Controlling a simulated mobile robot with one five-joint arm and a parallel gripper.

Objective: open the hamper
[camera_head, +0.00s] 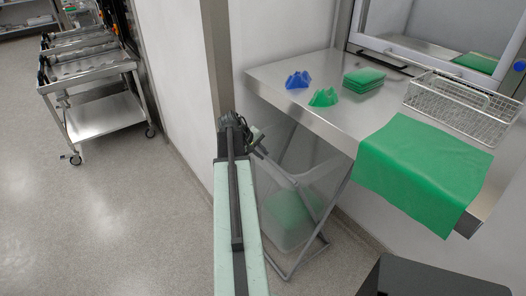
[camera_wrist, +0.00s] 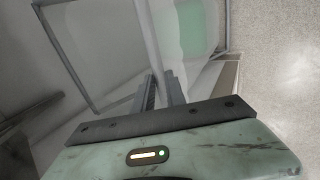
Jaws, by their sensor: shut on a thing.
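The hamper (camera_head: 279,220) stands under the steel counter. It has a crossed grey metal frame and a pale translucent bag with green cloth (camera_head: 292,208) inside. My gripper (camera_head: 259,146) is at the hamper's upper left edge, at the end of my extended arm. In the wrist view, my gripper (camera_wrist: 160,92) is closed around a thin grey bar of the hamper (camera_wrist: 149,38). The pale bag and a green patch (camera_wrist: 190,35) show beyond the fingers. The exact contact is partly hidden by the fingers, and I cannot tell how far the hamper is open.
The steel counter (camera_head: 318,112) overhangs the hamper. On it are blue and green pieces, folded green cloths (camera_head: 363,79) and a wire basket (camera_head: 462,107). A green sheet (camera_head: 424,172) hangs over its edge. A steel cart (camera_head: 95,75) stands far left; the floor between is clear.

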